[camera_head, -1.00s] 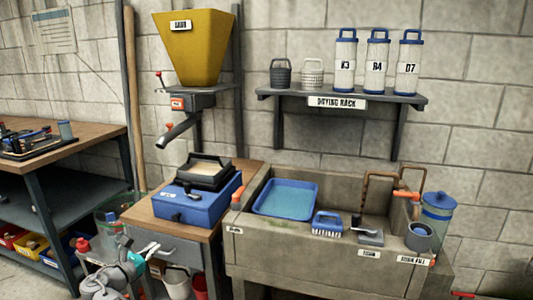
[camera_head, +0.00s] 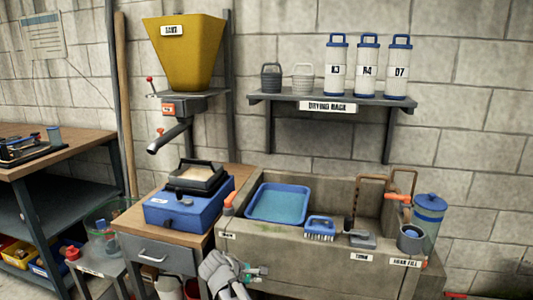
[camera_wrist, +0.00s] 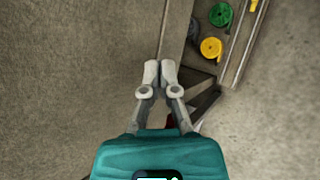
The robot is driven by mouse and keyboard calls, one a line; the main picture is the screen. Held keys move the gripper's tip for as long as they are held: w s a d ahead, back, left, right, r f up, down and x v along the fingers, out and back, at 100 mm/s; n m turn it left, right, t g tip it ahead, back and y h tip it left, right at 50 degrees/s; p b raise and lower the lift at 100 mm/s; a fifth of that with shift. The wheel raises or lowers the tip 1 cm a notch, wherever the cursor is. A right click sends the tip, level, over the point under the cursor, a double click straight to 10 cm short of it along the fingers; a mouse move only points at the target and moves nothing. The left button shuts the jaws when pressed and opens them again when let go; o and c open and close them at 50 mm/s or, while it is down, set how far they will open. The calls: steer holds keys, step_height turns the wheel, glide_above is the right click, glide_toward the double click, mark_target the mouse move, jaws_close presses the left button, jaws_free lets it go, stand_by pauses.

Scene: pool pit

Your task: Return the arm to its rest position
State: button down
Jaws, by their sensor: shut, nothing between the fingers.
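My gripper (camera_head: 255,271) is low in the head view, in front of the stone sink's front face and right of the wooden workbench. It is small and partly turned away there. In the wrist view my gripper (camera_wrist: 160,72) has its two pale fingertips together with nothing between them. The grey arm links show just left of the gripper in the head view, folded low at the bottom edge.
The stone sink (camera_head: 300,262) is close behind the gripper. The workbench drawer (camera_head: 152,255) and a side stand (camera_head: 95,262) are to the left. Yellow (camera_wrist: 211,47) and green (camera_wrist: 221,14) coiled items lie upper right in the wrist view.

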steer(key=s+d+f+m+g+y, duration=0.35)
steer(key=s+d+m, duration=0.25)
steer(key=d+m, duration=0.3)
steer(key=s+d+f+m+g+y, duration=0.2)
steer(key=s+d+m+g+y, duration=0.15)
steer(key=s+d+m, duration=0.6)
steer(key=w+d+r+n+p, duration=0.1)
steer(key=r+p, duration=1.4)
steer(key=p, duration=0.1)
steer(key=w+r+n+t+p, duration=0.1)
steer(key=w+r+p, duration=0.1)
steer(key=r+p, duration=1.3)
steer(key=shift+d+r+p, duration=0.35)
steer(key=shift+d+r, duration=0.05)
steer(key=shift+r, duration=0.3)
